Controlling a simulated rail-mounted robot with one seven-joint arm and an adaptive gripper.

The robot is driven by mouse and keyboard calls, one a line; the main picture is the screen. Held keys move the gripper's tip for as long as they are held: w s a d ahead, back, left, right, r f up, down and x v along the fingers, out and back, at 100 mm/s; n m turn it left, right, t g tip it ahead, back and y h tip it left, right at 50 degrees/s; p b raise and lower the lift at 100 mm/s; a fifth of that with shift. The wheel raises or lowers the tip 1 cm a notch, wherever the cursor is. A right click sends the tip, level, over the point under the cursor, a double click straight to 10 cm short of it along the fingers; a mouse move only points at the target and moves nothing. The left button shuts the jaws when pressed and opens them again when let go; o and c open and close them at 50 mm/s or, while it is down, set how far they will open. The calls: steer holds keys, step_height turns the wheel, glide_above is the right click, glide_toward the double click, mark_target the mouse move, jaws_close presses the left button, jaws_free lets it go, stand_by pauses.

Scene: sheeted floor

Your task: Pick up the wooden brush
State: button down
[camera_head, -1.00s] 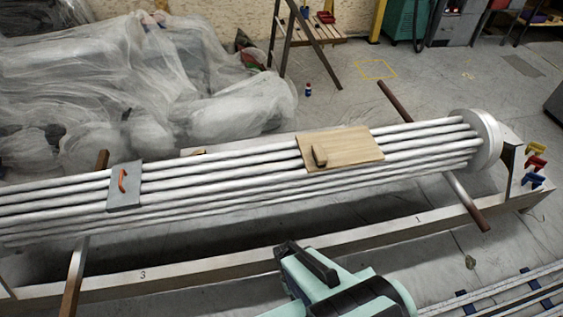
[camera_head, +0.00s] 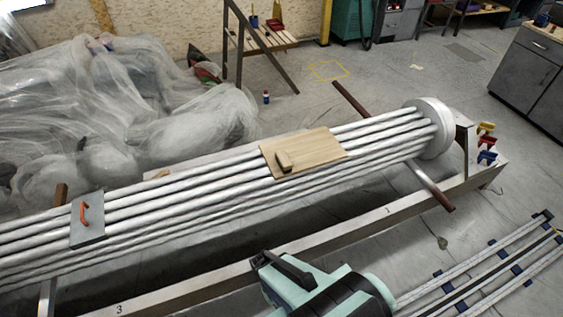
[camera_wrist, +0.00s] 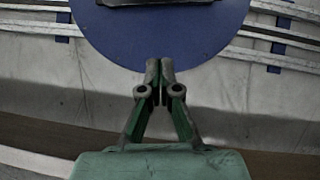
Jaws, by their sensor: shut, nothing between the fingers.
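The board rests across a bundle of long silvery pipes (camera_head: 195,194) in the head view. My gripper (camera_wrist: 161,66) shows in the wrist view with its two fingers together and nothing between them. It is well apart from the brush, which is not in the wrist view. In the head view my teal arm is at the bottom middle, on the near side of the pipes.
A grey plate with an orange handle (camera_head: 84,214) lies on the pipes at left. Colored clamps (camera_head: 487,144) sit at the right end of the pipe stand. Plastic-sheeted heaps (camera_head: 110,110) fill the back left. Floor rails (camera_head: 480,268) run at lower right. Grey cabinet (camera_head: 535,75) stands at right.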

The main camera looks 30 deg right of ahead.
stand_by(0.3)
steer(key=shift+c, duration=2.4)
jaws_free()
steer(key=shift+w, duration=0.1)
